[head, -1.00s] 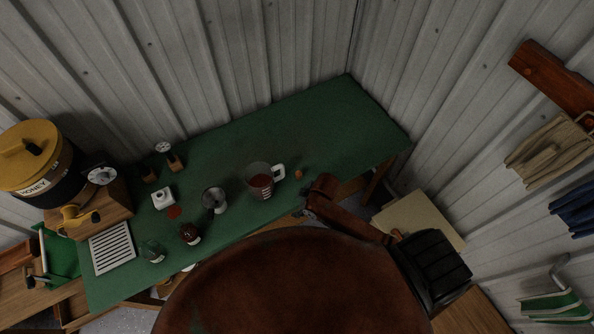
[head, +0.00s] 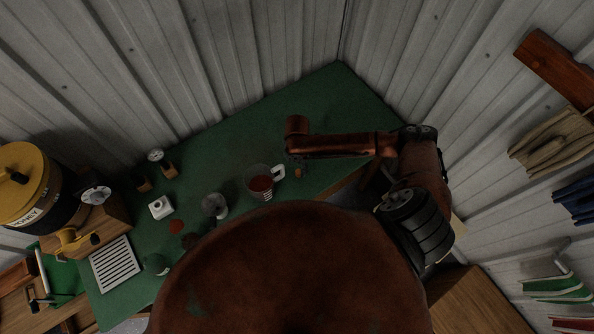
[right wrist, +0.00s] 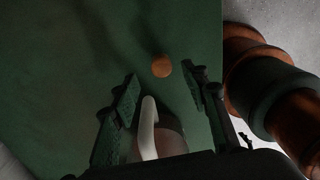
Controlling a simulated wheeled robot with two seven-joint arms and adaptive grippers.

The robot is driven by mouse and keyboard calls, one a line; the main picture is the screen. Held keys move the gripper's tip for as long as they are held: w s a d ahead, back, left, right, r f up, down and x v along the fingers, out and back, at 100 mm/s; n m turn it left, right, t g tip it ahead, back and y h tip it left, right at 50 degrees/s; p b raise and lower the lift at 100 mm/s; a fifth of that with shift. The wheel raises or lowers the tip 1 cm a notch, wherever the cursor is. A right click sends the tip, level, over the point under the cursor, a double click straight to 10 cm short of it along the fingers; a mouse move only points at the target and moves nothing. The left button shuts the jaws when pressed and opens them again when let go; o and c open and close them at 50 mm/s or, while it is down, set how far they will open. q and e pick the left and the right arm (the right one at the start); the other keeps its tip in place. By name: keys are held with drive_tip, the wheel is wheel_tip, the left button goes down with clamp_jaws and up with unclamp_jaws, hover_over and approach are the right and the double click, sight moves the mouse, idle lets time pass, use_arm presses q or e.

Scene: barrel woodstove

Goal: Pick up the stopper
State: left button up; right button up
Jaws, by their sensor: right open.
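The stopper (head: 299,173) is a small round brown-orange piece on the green table, right of the measuring jug (head: 262,184). In the right wrist view the stopper (right wrist: 161,67) lies near the open fingertips, roughly centred between them. My right gripper (head: 297,158) is above the table, over or close to the stopper; it is small and dark in the head view. In the right wrist view my right gripper (right wrist: 160,78) has its two fingers spread, with nothing gripped. The jug's white handle (right wrist: 148,125) shows low between the fingers. My left gripper is not in view.
The jug of red-brown liquid stands close to the stopper. A metal cup (head: 215,205), a white box (head: 160,207) and a slotted grate (head: 115,264) are further left. A yellow honey container (head: 28,185) stands at far left. The back right of the table (head: 345,100) is clear.

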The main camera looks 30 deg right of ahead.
sight(298, 172)
drive_tip(key=shift+s+f, duration=0.2)
drive_tip(key=shift+f, duration=0.2)
wheel_tip(298, 172, down, 4)
drive_tip(key=shift+r+p, duration=0.2)
drive_tip(key=shift+p, duration=0.25)
drive_tip(key=shift+w+f, duration=0.1)
drive_tip(key=shift+f, duration=0.25)
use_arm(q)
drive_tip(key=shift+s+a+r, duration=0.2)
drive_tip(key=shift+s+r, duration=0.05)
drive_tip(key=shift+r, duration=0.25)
use_arm(e)
drive_tip(key=c, duration=0.9)
drive_tip(key=shift+c, duration=0.2)
